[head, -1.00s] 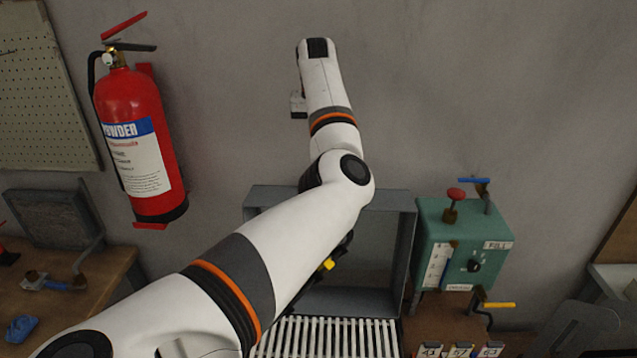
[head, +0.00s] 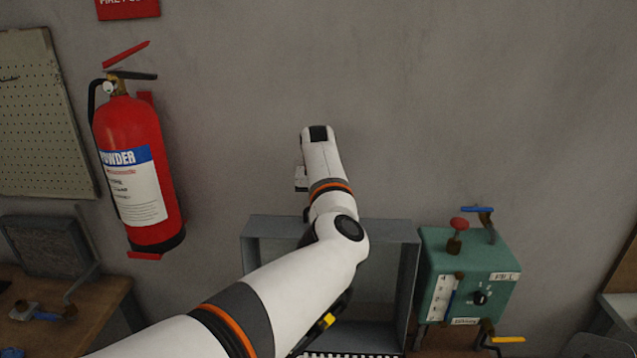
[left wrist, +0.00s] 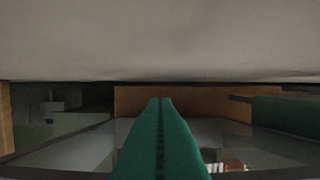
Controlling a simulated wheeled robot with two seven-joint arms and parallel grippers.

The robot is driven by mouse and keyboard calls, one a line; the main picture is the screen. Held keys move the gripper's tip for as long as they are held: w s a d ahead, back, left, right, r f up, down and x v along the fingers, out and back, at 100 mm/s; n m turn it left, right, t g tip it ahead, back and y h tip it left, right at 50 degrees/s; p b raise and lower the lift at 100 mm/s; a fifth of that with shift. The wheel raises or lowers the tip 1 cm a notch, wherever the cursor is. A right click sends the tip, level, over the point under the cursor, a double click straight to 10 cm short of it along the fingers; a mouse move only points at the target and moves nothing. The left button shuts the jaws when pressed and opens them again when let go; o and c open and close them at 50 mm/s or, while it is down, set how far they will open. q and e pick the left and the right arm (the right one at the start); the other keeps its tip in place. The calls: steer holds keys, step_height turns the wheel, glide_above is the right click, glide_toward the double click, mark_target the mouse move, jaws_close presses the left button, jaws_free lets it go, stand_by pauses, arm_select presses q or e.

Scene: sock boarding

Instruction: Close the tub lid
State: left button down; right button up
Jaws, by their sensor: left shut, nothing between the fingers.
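Neither the tub nor its lid can be made out for certain in the head view. In the left wrist view, the two green fingers of my left gripper (left wrist: 160,105) are pressed together with nothing between them. A flat grey surface with a dark rim (left wrist: 75,152) spreads below and around the fingers; I cannot tell whether it is the lid. In the head view my left arm reaches across in front of the grey metal frame, and its fingers cannot be made out. My right gripper is not in view.
A grey metal frame (head: 408,290) stands against the wall. A green control box (head: 487,267) with levers is to its right. A red fire extinguisher (head: 128,165) hangs at left above a wooden bench (head: 95,308).

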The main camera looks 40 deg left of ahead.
arm_select(q)
steer(key=s+d+p, duration=0.2)
steer(key=s, duration=0.1)
steer(key=shift+d+r, duration=0.15)
steer(key=shift+d, duration=0.05)
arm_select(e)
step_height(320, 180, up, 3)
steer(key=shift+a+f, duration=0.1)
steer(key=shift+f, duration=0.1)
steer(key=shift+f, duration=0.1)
